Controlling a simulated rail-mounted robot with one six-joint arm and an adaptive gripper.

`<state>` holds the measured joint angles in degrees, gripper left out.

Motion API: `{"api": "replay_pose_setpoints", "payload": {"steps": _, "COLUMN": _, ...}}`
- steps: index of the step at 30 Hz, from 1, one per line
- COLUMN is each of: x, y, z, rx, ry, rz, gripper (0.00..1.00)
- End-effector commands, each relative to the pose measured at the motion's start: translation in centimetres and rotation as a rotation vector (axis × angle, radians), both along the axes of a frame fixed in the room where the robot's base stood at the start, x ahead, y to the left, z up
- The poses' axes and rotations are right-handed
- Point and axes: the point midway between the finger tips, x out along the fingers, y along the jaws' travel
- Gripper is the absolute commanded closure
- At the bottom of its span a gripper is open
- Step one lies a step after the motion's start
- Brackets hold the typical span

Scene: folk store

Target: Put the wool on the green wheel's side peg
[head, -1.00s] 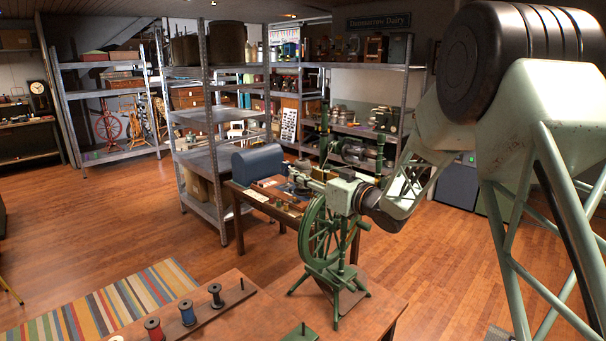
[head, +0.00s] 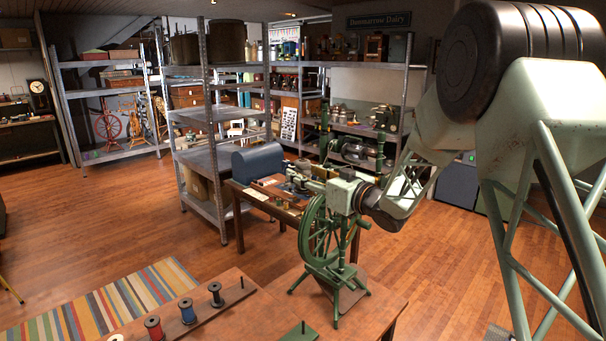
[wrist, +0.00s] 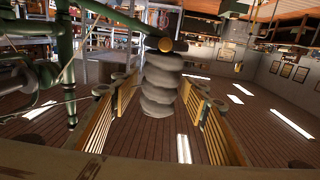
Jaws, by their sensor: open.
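The grey, ridged wool (wrist: 160,88) is in the middle of the wrist view, between the two slatted fingers of my gripper (wrist: 157,82). The fingers are apart, with a visible gap on each side of the wool. A round brown tip (wrist: 166,44) shows at the wool's upper end; I cannot tell whether a peg runs through it. Green wheel parts (wrist: 65,60) stand at the left of that view. In the head view the green spoked wheel (head: 318,235) stands below my wrist. The wool and fingers are not clear there.
A wooden table (head: 378,305) carries the wheel. A board with red (head: 154,327), blue (head: 187,312) and dark (head: 215,295) spools lies at the front left.

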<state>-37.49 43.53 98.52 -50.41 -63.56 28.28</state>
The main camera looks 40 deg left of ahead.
Motion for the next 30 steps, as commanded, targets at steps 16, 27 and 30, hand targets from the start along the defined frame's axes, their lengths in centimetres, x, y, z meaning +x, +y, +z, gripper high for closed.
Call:
{"api": "replay_pose_setpoints", "payload": {"steps": 16, "x": -0.6, "y": -4.6, "z": 0.0, "rx": 0.000, "ry": 0.001, "rz": -0.002, "gripper": 0.58}}
{"api": "replay_pose_setpoints", "payload": {"steps": 27, "x": -1.4, "y": -9.7, "z": 0.0, "rx": 0.000, "ry": 0.001, "rz": -0.002, "gripper": 0.58}}
{"api": "replay_pose_setpoints", "payload": {"steps": 30, "x": -1.6, "y": -10.7, "z": 0.0, "rx": -0.001, "ry": 0.000, "rz": -0.001, "gripper": 0.58}}
